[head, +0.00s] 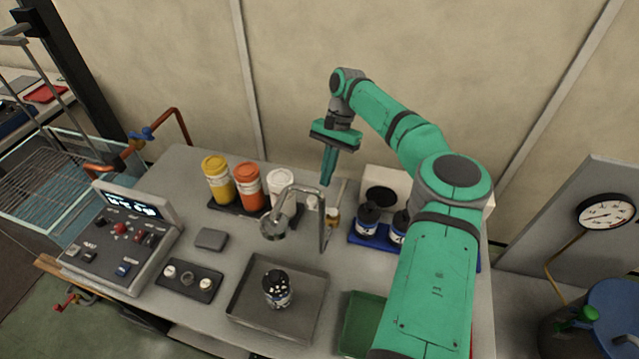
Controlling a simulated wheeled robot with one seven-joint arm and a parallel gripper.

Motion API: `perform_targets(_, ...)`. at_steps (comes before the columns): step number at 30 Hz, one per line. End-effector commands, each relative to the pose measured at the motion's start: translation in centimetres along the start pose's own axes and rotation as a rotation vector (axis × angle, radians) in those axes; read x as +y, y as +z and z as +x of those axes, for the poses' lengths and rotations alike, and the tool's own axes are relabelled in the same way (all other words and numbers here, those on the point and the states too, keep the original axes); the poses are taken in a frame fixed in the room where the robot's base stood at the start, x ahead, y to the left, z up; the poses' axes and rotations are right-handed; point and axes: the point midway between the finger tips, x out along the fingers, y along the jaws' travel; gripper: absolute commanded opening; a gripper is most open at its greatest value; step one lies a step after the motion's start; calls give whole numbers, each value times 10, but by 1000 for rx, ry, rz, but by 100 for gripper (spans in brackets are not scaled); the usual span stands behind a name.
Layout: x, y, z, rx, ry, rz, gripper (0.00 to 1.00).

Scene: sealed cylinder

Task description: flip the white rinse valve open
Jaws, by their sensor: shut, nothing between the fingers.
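My gripper (326,182) is shut and points down above the back of the grey bench, with nothing visible between its fingers. A grey rinse pipe (322,225) with a round spray head (273,228) stands on the bench below and in front of it. A small white piece (312,202) shows beside the pipe, below and slightly left of the fingertips; it may be the white rinse valve, but it is too small to tell its shape or position. The fingertips appear apart from it.
Yellow (217,181), orange (249,188) and white (281,185) jars stand left of the pipe. Dark bottles (367,218) sit in a blue tray to the right. A grey tray (245,312) holds a dark bottle (278,289). A control box (115,240) stands at left.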

Motion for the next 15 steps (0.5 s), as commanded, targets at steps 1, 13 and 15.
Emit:
perform_targets(1, 1, 4, 1, 3, 2, -3, 0)
perform_targets(13, 0, 35, 13, 2, 0, -1, 0)
perform_targets(15, 0, 36, 13, 2, 0, 0, 0)
